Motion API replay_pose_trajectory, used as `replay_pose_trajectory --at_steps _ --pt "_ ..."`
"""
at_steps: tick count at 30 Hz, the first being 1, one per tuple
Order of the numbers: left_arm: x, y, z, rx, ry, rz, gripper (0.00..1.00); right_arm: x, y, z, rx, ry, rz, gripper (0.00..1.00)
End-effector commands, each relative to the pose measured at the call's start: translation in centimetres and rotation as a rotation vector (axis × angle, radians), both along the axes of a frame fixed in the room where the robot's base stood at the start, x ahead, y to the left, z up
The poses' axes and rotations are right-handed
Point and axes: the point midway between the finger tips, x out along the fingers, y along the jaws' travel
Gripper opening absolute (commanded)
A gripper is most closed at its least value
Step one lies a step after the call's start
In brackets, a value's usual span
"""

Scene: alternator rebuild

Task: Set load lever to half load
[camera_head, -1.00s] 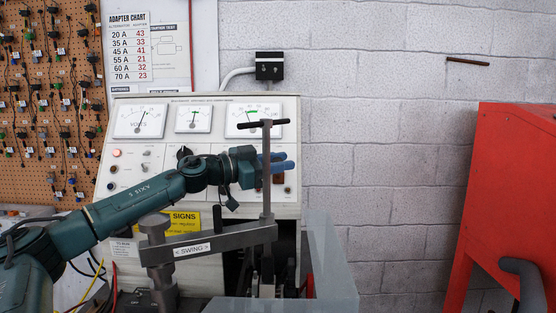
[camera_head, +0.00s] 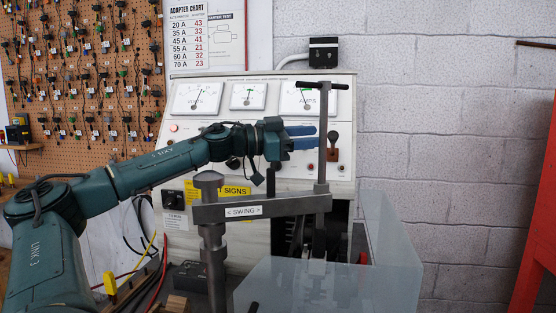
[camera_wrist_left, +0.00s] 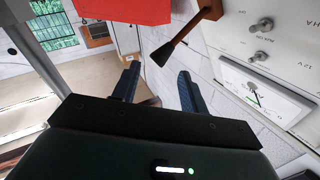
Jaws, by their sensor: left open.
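The load lever (camera_head: 333,140) has a dark knob and a brown base, on the right side of the grey test-bench panel (camera_head: 210,150). In the left wrist view the lever (camera_wrist_left: 180,42) slants down from its brown base, its black knob pointing toward the space between my fingertips. My left gripper (camera_head: 303,137) is open, its blue fingers pointing right, just left of the lever in the head view. In the wrist view the open fingers (camera_wrist_left: 157,80) look empty; I cannot tell whether either touches the knob. My right gripper is out of view.
A grey swing clamp arm (camera_head: 290,206) with an upright T-handle screw (camera_head: 322,130) stands in front of the panel, close to my gripper. A translucent guard (camera_head: 385,260) is below right. A red machine (camera_head: 540,220) stands at far right. Cables hang at lower left.

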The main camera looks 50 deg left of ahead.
Motion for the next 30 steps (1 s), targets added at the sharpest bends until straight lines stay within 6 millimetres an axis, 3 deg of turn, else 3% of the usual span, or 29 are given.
replay_pose_trajectory --at_steps 1,4,12,23,30 --pt "-1.0 0.5 -0.7 0.005 -0.004 0.005 0.44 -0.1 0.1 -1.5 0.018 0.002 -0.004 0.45" --pt "-2.8 1.3 -0.7 0.005 -0.004 0.006 0.44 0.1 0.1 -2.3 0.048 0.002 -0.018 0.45" --pt "-6.1 2.7 -0.4 0.001 -0.001 0.002 0.44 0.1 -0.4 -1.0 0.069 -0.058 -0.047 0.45" --pt "-6.5 2.9 -0.3 -0.002 0.001 0.000 0.44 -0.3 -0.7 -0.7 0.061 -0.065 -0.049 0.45" --pt "-4.9 1.5 -1.2 0.118 -0.076 -0.040 0.24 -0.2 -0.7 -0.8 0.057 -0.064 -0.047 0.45"
